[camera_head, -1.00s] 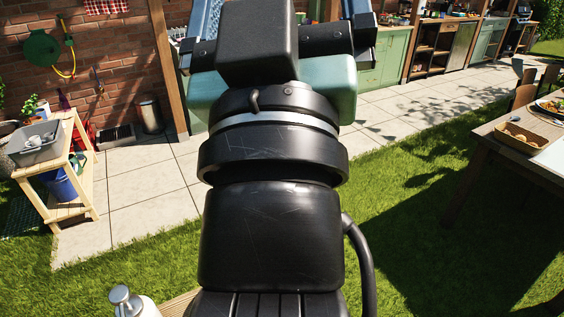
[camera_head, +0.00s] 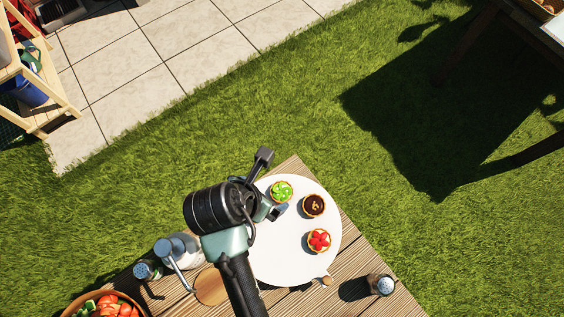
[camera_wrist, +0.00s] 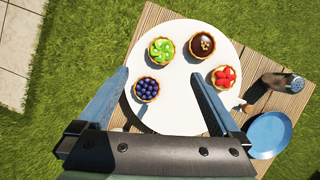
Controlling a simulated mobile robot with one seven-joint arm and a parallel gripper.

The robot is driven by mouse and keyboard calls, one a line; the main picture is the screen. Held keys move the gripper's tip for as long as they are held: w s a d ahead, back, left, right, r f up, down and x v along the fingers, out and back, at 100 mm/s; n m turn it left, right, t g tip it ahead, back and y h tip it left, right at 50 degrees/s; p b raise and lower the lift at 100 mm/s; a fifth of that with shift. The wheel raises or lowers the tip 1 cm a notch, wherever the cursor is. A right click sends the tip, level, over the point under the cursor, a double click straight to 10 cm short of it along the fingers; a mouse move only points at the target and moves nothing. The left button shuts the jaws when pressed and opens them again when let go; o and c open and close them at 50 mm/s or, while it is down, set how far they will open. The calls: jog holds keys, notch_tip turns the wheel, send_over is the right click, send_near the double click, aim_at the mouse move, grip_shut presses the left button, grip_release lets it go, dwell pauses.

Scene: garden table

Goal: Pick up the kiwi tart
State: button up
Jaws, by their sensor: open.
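The kiwi tart (camera_head: 281,191), green-topped in a brown crust, sits on a round white board (camera_head: 326,250) near its far edge. My gripper (camera_wrist: 163,74) is open and empty, above the board. A blueberry tart (camera_wrist: 146,89) lies nearer, between the fingers in the picture, beside the left fingertip. A chocolate tart (camera_wrist: 202,45) is right of the kiwi tart. A strawberry tart (camera_wrist: 223,77) is further right. The arm hides the blueberry tart in the head view.
The board stands on a wooden table (camera_head: 365,262). A blue plate (camera_wrist: 268,135) and a shaker (camera_head: 381,285) are to the right. A pump bottle (camera_head: 178,250), a shaker (camera_head: 147,270) and a vegetable bowl (camera_head: 102,304) stand at the left. Grass surrounds the table.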

send_over(281, 192)
jog(key=s+a, duration=0.2)
jog(key=f, duration=0.7)
jog(key=shift+d, duration=0.2)
jog(key=shift+p+x, duration=0.3)
jog(key=shift+x, duration=2.35)
jog(key=shift+s, duration=0.1)
jog(key=c, duration=1.3)
